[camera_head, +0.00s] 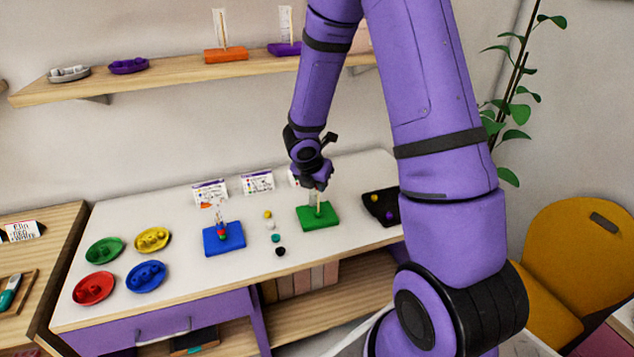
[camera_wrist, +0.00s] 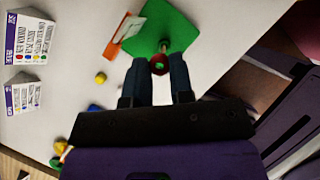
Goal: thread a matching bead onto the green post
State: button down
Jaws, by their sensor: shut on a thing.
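The green board (camera_head: 319,218) lies on the white table, with a thin wooden post (camera_head: 319,203) standing on it. My gripper (camera_head: 318,184) is just above this board, close to the post. In the wrist view, my gripper (camera_wrist: 160,68) is shut on a dark red bead (camera_wrist: 159,66) at its fingertips. Green shows in the middle of the bead. The post (camera_wrist: 164,46) appears just beyond the bead, on the green board (camera_wrist: 176,18). The bead looks apart from the post, but the exact gap cannot be told. The bead is hidden in the head view.
Loose yellow (camera_head: 267,213), white (camera_head: 270,225), teal (camera_head: 275,238) and black (camera_head: 280,251) beads lie left of the green board. The blue board (camera_head: 223,239) holds stacked beads. A black tray (camera_head: 376,206) lies right; colored dishes (camera_head: 146,276) lie left. Cards (camera_head: 257,182) stand behind.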

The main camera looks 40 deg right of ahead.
jog(key=shift+f, duration=1.55)
dwell(0.5)
jog(key=c, duration=0.9)
grip_release()
jog(key=v, duration=1.1)
jog(key=shift+f, duration=0.1)
